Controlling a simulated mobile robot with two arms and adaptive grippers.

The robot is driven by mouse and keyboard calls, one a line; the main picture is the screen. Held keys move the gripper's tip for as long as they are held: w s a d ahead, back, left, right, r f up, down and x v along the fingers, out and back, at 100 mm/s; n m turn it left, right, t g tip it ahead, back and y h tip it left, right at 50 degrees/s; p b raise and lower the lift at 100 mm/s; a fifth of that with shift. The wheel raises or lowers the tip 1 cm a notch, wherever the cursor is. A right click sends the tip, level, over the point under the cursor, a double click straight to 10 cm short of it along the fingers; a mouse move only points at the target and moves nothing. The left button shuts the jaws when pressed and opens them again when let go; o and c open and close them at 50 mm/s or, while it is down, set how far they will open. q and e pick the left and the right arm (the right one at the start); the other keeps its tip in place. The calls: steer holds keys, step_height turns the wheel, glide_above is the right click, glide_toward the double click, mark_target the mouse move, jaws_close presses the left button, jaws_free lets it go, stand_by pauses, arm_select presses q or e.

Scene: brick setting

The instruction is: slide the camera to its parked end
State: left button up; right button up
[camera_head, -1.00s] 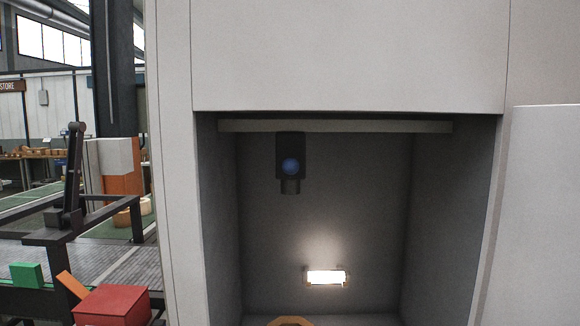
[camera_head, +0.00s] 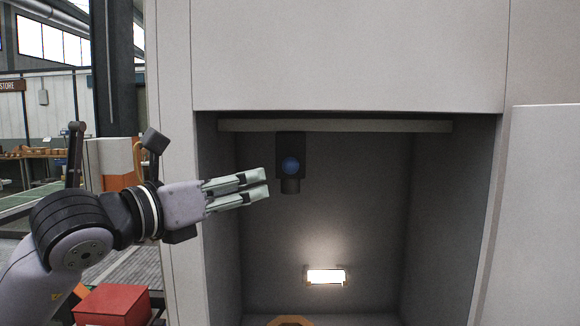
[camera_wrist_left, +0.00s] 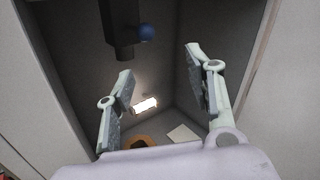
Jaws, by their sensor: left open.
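The camera (camera_head: 290,147) is a dark block with a blue round knob (camera_head: 291,166) and a short lens tube below. It hangs from a pale horizontal rail (camera_head: 380,126) at the top of a grey recess, left of the rail's middle. My left gripper (camera_head: 268,183) reaches in from the left at the recess mouth, its tips just left of the camera in the head view. It is open and empty. In the left wrist view the camera (camera_wrist_left: 120,38) and blue knob (camera_wrist_left: 147,32) show above and beyond the open fingers (camera_wrist_left: 158,62). My right gripper is not in view.
A lit lamp (camera_head: 326,277) is on the recess's back wall. An orange ring-like object (camera_head: 290,321) lies on the recess floor, partly cut off. White panels (camera_head: 350,55) frame the recess above and at the sides. A red box (camera_head: 112,303) stands at lower left.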

mark_target(286, 165)
arm_select(q)
steer(key=shift+t+y, duration=0.3)
steer(key=shift+y, duration=0.3)
steer(key=p+x, duration=0.2)
steer(key=x, duration=0.3)
steer(key=p+x, duration=0.3)
steer(key=x, duration=0.2)
steer(key=a+r+p+x, duration=0.1)
steer(key=p+x, duration=0.2)
steer(key=x, duration=0.3)
steer(key=shift+w+a, duration=0.15)
steer(key=shift+w, duration=0.25)
steer(key=shift+w+d+f+p, duration=0.1)
steer(key=shift+w+d+p, duration=0.3)
steer(key=shift+w, duration=0.15)
steer(key=shift+a, duration=0.1)
steer(key=shift+c, duration=0.4)
jaws_close()
